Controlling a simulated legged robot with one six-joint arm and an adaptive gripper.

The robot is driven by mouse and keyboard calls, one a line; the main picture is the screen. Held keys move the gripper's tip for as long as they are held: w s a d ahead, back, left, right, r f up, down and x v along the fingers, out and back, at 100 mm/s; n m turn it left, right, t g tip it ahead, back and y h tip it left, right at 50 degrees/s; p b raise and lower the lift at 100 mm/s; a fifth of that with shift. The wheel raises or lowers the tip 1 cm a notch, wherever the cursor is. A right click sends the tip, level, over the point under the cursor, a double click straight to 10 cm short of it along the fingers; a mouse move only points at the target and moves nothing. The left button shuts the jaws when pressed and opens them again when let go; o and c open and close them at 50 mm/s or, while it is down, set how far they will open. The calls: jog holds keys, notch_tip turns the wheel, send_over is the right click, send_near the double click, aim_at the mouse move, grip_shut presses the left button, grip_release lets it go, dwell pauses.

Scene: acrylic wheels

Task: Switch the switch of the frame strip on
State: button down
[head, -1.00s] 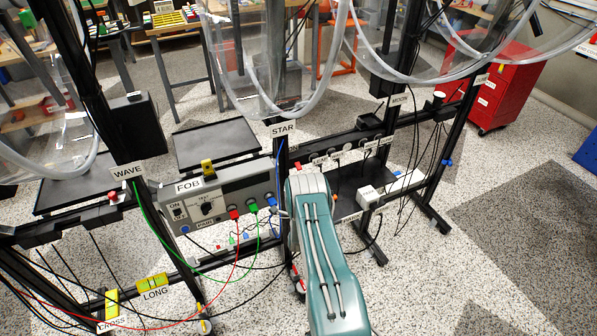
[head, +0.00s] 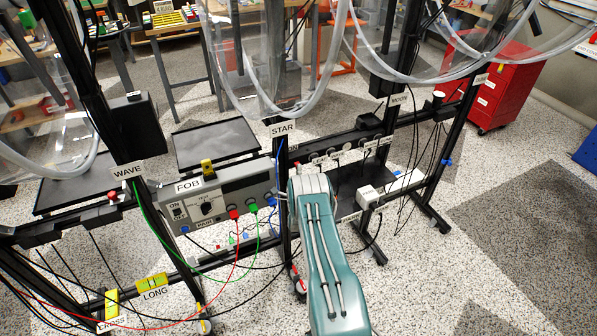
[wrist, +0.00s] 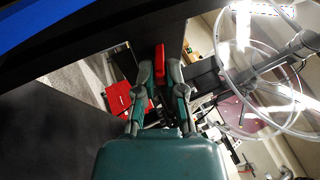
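A dark strip with several round sockets and labels (head: 345,153), which I take for the frame strip, runs along the frame bar right of the STAR post. A small red part (head: 298,166) shows at its left end, just above my arm; whether it is the switch, and its position, is too small to tell. My gripper is hidden behind my arm in the head view. In the wrist view, my gripper's (wrist: 160,75) two fingers stand slightly apart, pointing at a dark bar. A red piece (wrist: 158,60) shows between the fingertips; I cannot tell whether they touch it.
The FOB box (head: 215,195) with plugged red, green and blue cables is left of my arm. The STAR post (head: 281,150) stands close by. Black cables hang at the right near a white strip (head: 405,182). Clear hoops hang above. A red cabinet (head: 500,92) stands behind.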

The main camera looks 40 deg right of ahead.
jog(key=shift+a+r+n+g+y, duration=0.1)
jog(key=shift+n+g+y, duration=0.2)
jog(key=shift+g+y, duration=0.15)
dwell(0.5)
jog(key=shift+r+n+g+y, duration=0.45)
jog(key=shift+g+y, duration=0.25)
jog(key=shift+g, duration=0.2)
jog(key=shift+r+n+g+y, duration=0.3)
jog(key=shift+n+g+y, duration=0.2)
jog(key=shift+g+y, duration=0.3)
jog(key=shift+r+n+g+y, duration=0.45)
jog(key=shift+g+y, duration=0.2)
jog(key=shift+g, duration=0.3)
jog(key=c, duration=0.7)
grip_release()
jog(key=shift+w, duration=0.1)
